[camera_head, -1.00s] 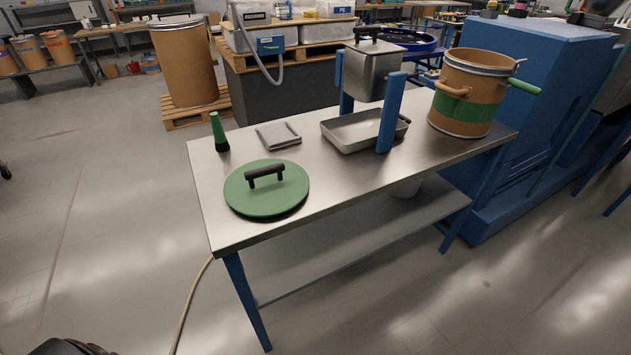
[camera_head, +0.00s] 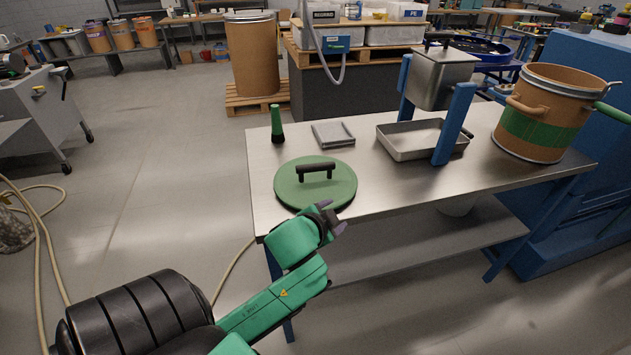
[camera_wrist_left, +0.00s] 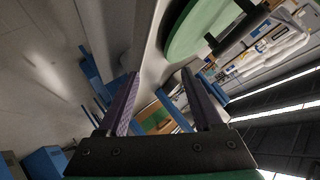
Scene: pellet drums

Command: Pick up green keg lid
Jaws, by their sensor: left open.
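The green keg lid (camera_head: 300,187), a flat disc with a black bar handle (camera_head: 316,170), lies on the left front part of the steel table. My left gripper (camera_head: 333,217) is at the table's front edge, just in front of the lid's near rim. It is open, with nothing between its fingers. In the left wrist view the two fingers (camera_wrist_left: 160,90) stand apart, and the lid (camera_wrist_left: 190,32) with its handle (camera_wrist_left: 240,28) shows at the top, outside the finger gap. My right gripper is not in view.
The steel table (camera_head: 400,190) also holds a green-and-black bottle-shaped item (camera_head: 277,125), a small grey tray (camera_head: 333,134), a metal pan (camera_head: 405,142) under a hopper on blue posts (camera_head: 453,125), and a brown keg with a green band (camera_head: 540,130).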

